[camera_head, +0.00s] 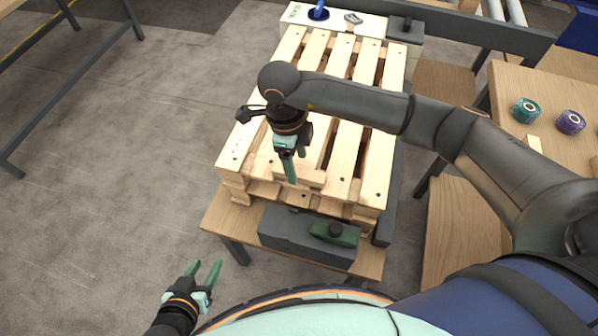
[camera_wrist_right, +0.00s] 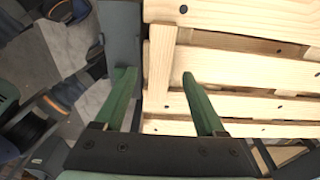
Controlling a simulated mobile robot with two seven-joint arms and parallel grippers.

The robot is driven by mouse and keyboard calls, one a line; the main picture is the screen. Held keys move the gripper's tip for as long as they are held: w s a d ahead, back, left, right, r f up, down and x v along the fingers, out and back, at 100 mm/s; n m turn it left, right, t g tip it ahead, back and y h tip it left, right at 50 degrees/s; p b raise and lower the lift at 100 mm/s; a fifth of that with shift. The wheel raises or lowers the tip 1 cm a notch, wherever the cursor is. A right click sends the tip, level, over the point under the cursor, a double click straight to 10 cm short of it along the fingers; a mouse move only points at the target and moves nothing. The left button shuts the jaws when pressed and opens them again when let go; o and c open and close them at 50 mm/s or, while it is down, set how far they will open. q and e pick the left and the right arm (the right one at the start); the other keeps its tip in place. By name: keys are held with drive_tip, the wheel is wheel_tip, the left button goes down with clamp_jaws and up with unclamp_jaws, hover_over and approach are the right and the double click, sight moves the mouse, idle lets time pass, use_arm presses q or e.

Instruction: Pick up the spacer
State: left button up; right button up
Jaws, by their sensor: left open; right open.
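A short light wooden block, which looks like the spacer (camera_head: 312,177), lies across the slats at the near end of the wooden pallet (camera_head: 342,178). In the right wrist view the block (camera_wrist_right: 160,62) lies crosswise to the slats, between the fingertips as seen from there. My right gripper (camera_head: 296,169) is open and points down over the block, partly hiding it in the head view. Its green fingers also show in the right wrist view (camera_wrist_right: 156,76). I cannot tell the height gap between fingertips and block.
A dark grey fixture (camera_head: 285,228) with a green block (camera_head: 334,234) and black knob stands at the pallet's near end. A white panel (camera_head: 370,26) is at the far end. A teal roll (camera_head: 526,110) and a purple roll (camera_head: 570,122) sit on the right table.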

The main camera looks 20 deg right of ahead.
sight(299, 175)
drive_tip(key=shift+s+d+f, duration=0.1)
drive_tip(key=shift+d+f, duration=0.05)
drive_tip(key=shift+f, duration=1.25)
drive_tip(key=shift+c, duration=0.4)
clamp_jaws()
